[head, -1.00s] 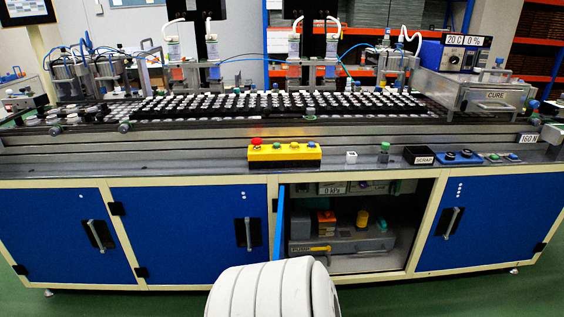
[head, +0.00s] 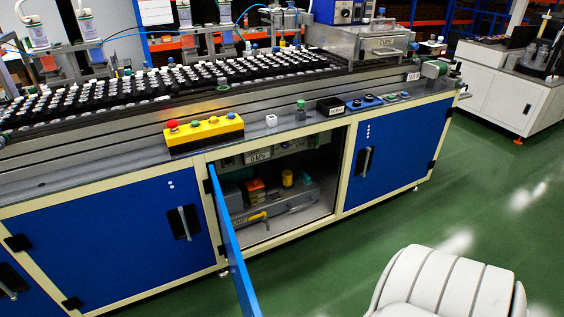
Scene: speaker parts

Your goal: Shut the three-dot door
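A blue door (head: 232,245) stands wide open, hinged on the left side of an open cabinet bay (head: 290,230). I see it nearly edge-on, so its face, handle and any dots on it are hidden. The closed blue door to its left (head: 110,240) has a small group of white dots near its top right and a grey handle. The closed blue door to the right (head: 395,150) has a vertical row of small white dots. No gripper is in view; a white rounded part at the bottom right seems to be mine.
Green floor is clear at the right, before a white cabinet (head: 505,95).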

